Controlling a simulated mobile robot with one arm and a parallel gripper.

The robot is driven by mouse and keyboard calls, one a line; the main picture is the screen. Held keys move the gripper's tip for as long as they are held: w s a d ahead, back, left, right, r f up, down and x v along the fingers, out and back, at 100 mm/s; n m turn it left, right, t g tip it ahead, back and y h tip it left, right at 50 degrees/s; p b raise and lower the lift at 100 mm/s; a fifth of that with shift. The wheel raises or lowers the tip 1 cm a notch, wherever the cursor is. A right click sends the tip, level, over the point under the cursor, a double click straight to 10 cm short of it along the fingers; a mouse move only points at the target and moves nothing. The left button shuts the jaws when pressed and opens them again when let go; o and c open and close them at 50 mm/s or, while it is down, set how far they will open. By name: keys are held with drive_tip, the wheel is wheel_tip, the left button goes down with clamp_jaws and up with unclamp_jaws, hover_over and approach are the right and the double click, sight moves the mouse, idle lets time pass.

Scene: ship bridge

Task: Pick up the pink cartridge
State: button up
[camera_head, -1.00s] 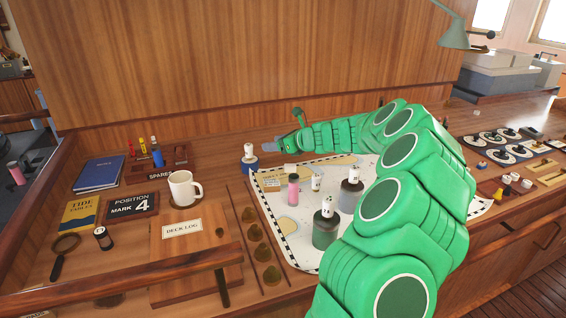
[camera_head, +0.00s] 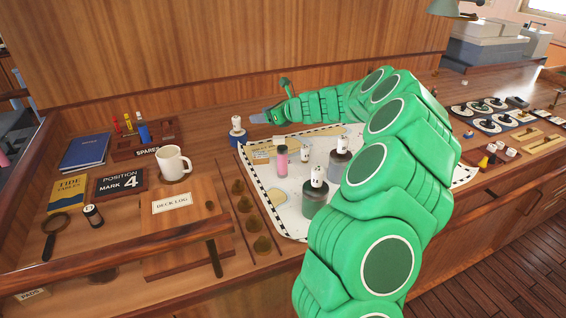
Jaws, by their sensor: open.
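A second pink cylinder (camera_head: 2,157) is partly cut off at the left edge; I cannot tell which is the cartridge. My gripper (camera_head: 259,118), at the end of the green arm, is open, with grey fingertips pointing left. It is above and behind the chart's pink cylinder in the picture, apart from it. The fingers are small, and nothing shows between them.
A white-topped blue piece (camera_head: 237,130) stands just left of my gripper. A large dark green marker (camera_head: 314,200) and a grey one (camera_head: 338,165) stand on the chart. A mug (camera_head: 172,162) and deck log (camera_head: 172,203) are left. My arm hides the chart's right part.

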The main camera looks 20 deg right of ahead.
drive_tip(key=shift+o, duration=0.6)
